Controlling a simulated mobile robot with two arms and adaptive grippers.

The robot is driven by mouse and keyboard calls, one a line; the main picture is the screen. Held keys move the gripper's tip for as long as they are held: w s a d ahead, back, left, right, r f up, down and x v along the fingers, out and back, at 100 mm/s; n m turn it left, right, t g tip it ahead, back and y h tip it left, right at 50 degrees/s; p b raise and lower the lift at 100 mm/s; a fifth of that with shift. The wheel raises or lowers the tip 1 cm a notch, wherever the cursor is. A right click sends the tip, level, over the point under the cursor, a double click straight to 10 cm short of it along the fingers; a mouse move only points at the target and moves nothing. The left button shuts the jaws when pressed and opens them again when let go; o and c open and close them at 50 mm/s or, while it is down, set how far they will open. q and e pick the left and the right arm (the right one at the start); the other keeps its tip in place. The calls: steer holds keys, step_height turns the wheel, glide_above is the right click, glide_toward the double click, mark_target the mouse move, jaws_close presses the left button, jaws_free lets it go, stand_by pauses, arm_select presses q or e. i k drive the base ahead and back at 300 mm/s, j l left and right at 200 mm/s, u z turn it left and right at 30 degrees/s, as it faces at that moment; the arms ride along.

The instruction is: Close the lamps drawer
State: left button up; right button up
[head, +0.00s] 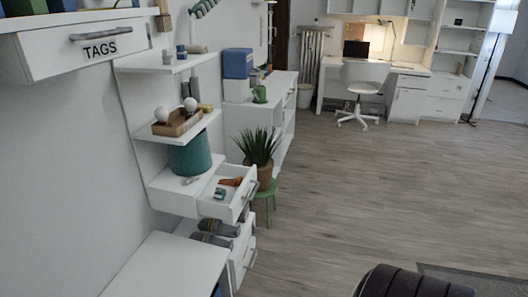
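No label reading "lamps" can be made out in the head view. A small white drawer (235,206) on the wall shelf unit stands pulled out, with an orange-brown item (231,181) and a small teal item (220,193) in it. Its handle (250,191) faces right, and no label on it is readable. White drawers (243,256) sit lower down, below a shelf with grey slippers (214,233). A drawer labelled TAGS (60,62) is at the upper left, close to the camera. Neither of my grippers is in view.
A potted plant (258,148) on a green stool (268,188) stands close behind the open drawer. A dark ribbed object (412,284) is at the bottom edge. The wooden floor (380,190) is clear. A desk and white chair (364,78) stand far back.

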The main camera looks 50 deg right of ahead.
mark_target(229, 209)
steer(key=z, duration=1.45)
steer(key=i+l, duration=0.1)
steer(key=u, duration=0.05)
